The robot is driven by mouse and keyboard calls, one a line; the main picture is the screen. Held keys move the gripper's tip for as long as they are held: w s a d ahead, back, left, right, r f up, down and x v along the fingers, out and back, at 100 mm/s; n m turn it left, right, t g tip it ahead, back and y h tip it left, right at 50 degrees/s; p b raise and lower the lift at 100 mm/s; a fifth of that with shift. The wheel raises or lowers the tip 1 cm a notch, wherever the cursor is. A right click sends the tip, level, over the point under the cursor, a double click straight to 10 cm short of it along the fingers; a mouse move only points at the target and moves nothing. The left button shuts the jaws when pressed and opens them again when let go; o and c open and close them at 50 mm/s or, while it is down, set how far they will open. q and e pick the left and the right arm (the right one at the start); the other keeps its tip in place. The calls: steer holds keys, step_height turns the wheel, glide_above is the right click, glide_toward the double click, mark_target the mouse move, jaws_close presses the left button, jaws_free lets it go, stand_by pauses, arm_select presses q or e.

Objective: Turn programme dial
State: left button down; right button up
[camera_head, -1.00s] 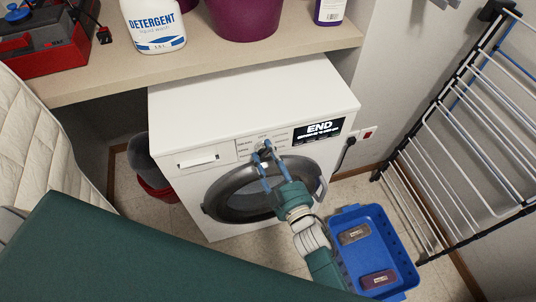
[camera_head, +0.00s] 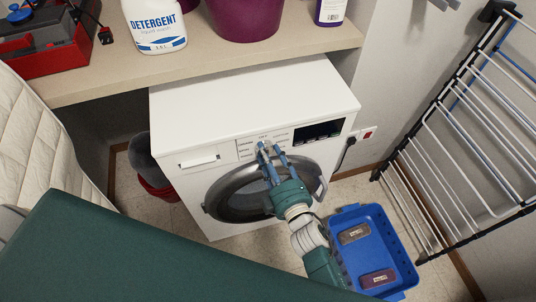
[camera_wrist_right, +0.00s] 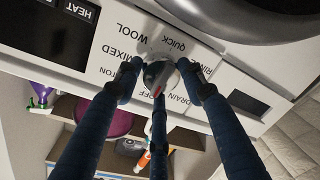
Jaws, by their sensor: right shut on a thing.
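The white washing machine (camera_head: 240,98) stands under the shelf. Its programme dial (camera_wrist_right: 157,72) is a small grey knob with a red mark, ringed by labels such as WOOL, QUICK, MIXED and DRAIN. In the right wrist view these labels appear upside down, and the red mark is on the knob's lower side. My right gripper (camera_head: 269,148) is at the control panel, its blue fingers shut around the dial; they partly hide it and some labels. The display (camera_head: 318,131) is dark in the head view; the wrist view shows part of it with HEAT. My left gripper is not in view.
A blue crate (camera_head: 333,246) with two labelled items stands on the floor below my right arm. A drying rack (camera_head: 450,130) stands at the right. The shelf (camera_head: 225,57) above the machine holds a detergent bottle (camera_head: 158,45) and a purple tub (camera_head: 245,20).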

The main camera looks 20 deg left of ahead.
steer(key=shift+d+f, duration=0.3)
steer(key=shift+f, duration=0.2)
steer(key=o, duration=1.2)
steer(key=shift+c, duration=0.2)
steer(key=shift+w+r, duration=0.1)
steer(key=shift+r, duration=0.05)
steer(key=v, duration=1.2)
steer(key=shift+r, duration=0.1)
